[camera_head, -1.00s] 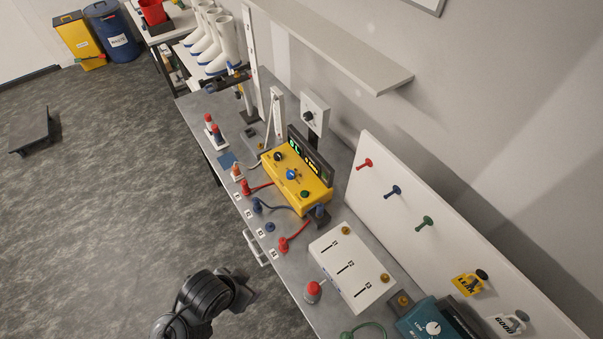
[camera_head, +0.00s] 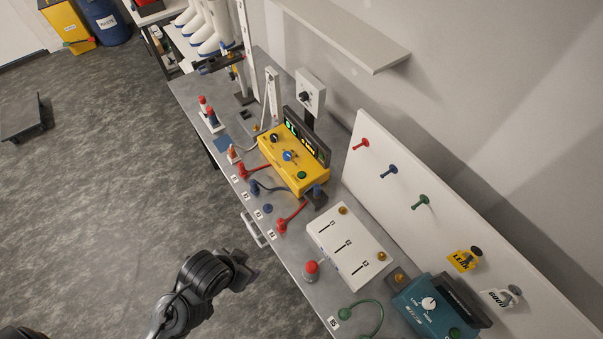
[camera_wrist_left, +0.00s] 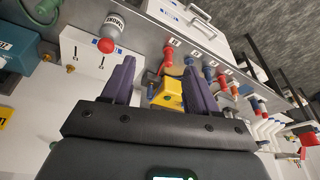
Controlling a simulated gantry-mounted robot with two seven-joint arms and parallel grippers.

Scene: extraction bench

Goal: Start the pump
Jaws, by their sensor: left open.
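A yellow control unit (camera_head: 313,183) with a lit green and amber display, dark and blue knobs and a green button (camera_head: 301,175) sits on the bench. A teal unit (camera_head: 411,312) with a white knob (camera_head: 429,303) and a partly cut-off green button stands at the lower right. I cannot read which one is the pump. My left gripper (camera_wrist_left: 158,75) is open and empty in the left wrist view. The yellow unit (camera_wrist_left: 168,97) shows beyond and between its purple fingers, apart from them. My right gripper is not in view.
Red and blue plugs with cables lie along the bench front. A white box with sliders (camera_head: 328,243) and a red-topped cylinder (camera_head: 311,271) stand between the two units. A shelf (camera_head: 350,40) overhangs behind. A dark arm link of mine (camera_head: 205,278) is over the floor.

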